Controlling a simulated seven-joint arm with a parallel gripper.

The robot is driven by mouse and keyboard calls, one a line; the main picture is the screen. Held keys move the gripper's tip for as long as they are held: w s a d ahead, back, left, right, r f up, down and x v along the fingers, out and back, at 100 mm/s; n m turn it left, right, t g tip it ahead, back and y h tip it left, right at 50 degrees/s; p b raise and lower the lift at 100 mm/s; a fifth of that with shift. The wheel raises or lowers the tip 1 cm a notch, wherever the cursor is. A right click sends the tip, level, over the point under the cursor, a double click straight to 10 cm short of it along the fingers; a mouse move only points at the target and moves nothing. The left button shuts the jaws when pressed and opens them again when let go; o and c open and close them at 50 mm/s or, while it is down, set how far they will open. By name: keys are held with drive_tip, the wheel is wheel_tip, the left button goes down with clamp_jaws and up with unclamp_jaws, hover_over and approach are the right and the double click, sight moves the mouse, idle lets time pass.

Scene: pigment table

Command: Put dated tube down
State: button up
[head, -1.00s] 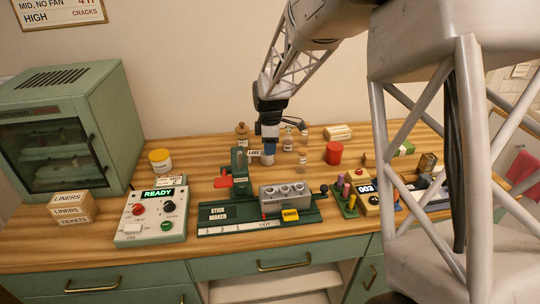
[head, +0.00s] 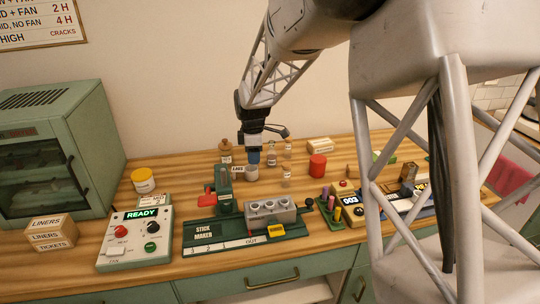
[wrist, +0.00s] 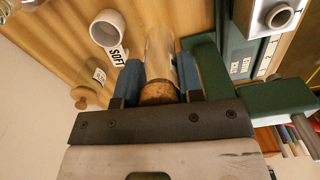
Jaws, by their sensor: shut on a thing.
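My gripper (wrist: 158,72) has its blue fingers closed around a clear glass tube with a cork (wrist: 160,93) in its near end. The tube (wrist: 160,48) points away from the wrist camera, and a small pale label shows at its edge. In the head view my gripper (head: 254,156) is behind the green stick maker (head: 223,196), close to a pale cup (head: 251,173). The held tube is too small to make out there. I cannot tell whether its far end touches the table.
A white cup marked SOFT (wrist: 108,32) and a corked bottle (wrist: 92,77) are left of the tube in the wrist view. The green stick maker frame is close on the right. In the head view, bottles (head: 271,156) and a red jar (head: 317,165) stand nearby.

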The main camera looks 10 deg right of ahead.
drive_tip(key=s+d+r, duration=0.1)
drive_tip(key=s+d, duration=0.4)
drive_tip(key=d, duration=0.5)
drive_tip(key=s+d+r, duration=0.1)
drive_tip(key=s+d, duration=0.5)
drive_tip(key=d, duration=0.5)
drive_tip(key=shift+r+m, duration=0.3)
drive_tip(key=shift+m, duration=0.1)
drive_tip(key=shift+w, duration=0.1)
hover_over(317, 161)
drive_tip(key=shift+w+d+f, duration=0.1)
drive_tip(key=shift+f, duration=0.65)
drive_tip(key=shift+f, duration=1.75)
drive_tip(key=shift+f, duration=0.1)
drive_tip(key=o, duration=0.5)
drive_tip(key=shift+c, duration=0.2)
drive_tip(key=o, duration=0.4)
